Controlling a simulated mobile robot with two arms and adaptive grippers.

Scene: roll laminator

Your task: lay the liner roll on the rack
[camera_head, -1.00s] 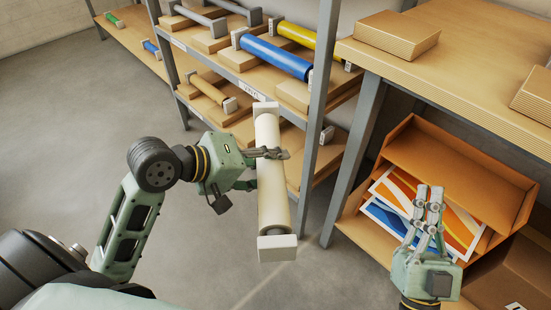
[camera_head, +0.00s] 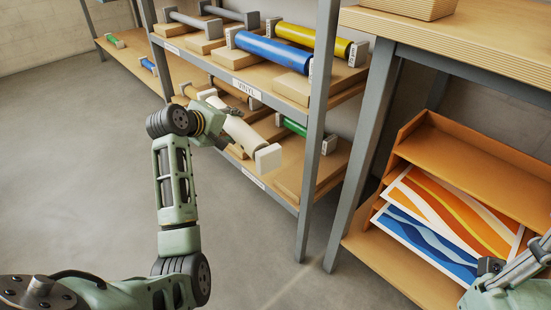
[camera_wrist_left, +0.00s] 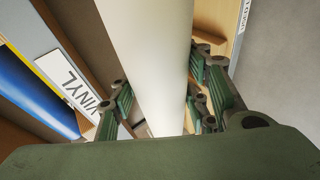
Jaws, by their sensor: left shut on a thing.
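The liner roll (camera_head: 238,132) is a cream cylinder with white end blocks. My left gripper (camera_head: 222,117) is shut around its middle and holds it at a slant in front of the rack's lower shelf. In the left wrist view the roll (camera_wrist_left: 155,50) runs between the finger pads (camera_wrist_left: 160,105). The rack (camera_head: 315,130) has grey posts and wooden shelves. Its lower shelf has a label on the front edge and wooden cradle blocks, partly hidden by the roll and gripper. My right gripper (camera_head: 525,262) is at the lower right, cut off by the picture edge.
The upper shelf, labelled VINYL, carries a blue roll (camera_head: 270,50), a yellow roll (camera_head: 315,38) and grey rolls. A green roll (camera_head: 297,127) lies on the lower shelf. A wooden tray unit with colourful prints (camera_head: 440,225) stands at the right, beneath a wooden worktop (camera_head: 470,45).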

